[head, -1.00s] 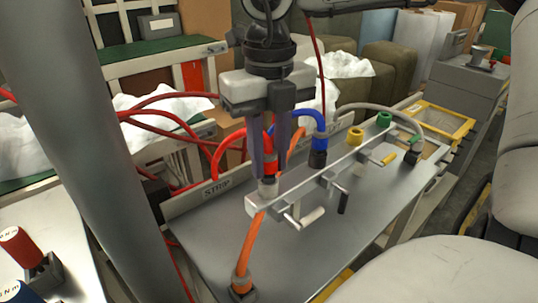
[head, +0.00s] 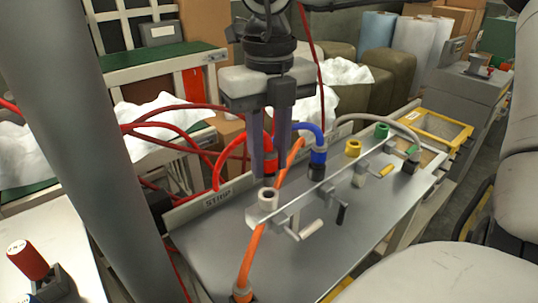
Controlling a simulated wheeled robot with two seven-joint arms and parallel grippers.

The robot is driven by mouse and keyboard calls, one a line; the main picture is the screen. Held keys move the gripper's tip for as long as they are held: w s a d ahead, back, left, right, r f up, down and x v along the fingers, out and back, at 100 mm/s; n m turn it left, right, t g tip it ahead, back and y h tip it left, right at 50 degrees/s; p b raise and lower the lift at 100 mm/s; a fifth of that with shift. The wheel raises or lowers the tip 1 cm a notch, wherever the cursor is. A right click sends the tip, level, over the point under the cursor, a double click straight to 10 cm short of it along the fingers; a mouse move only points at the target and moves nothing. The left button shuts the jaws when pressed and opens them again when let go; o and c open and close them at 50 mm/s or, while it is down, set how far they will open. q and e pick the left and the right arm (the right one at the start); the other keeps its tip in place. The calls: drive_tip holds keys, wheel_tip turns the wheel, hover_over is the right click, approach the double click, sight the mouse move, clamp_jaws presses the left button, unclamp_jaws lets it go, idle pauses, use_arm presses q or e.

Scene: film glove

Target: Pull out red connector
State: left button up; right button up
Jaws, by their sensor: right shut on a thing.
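The red connector (head: 269,168), on the end of a red hose (head: 222,160), is between the fingers of my right gripper (head: 268,172). The gripper points down and is shut on it. Below it, the pale ring-shaped socket (head: 268,198) shows its open top at the near end of a metal bar. The connector appears clear of this socket, slightly above it. My left gripper is not in view.
An orange hose (head: 254,258) runs close by the socket. Lever handles (head: 311,229) stick out in front. The metal table's (head: 330,262) front is mostly clear.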

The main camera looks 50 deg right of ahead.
sight(269, 150)
drive_tip(key=shift+r, duration=0.45)
drive_tip(key=shift+r, duration=0.1)
drive_tip(key=shift+r+p, duration=1.1)
drive_tip(key=shift+r, duration=0.3)
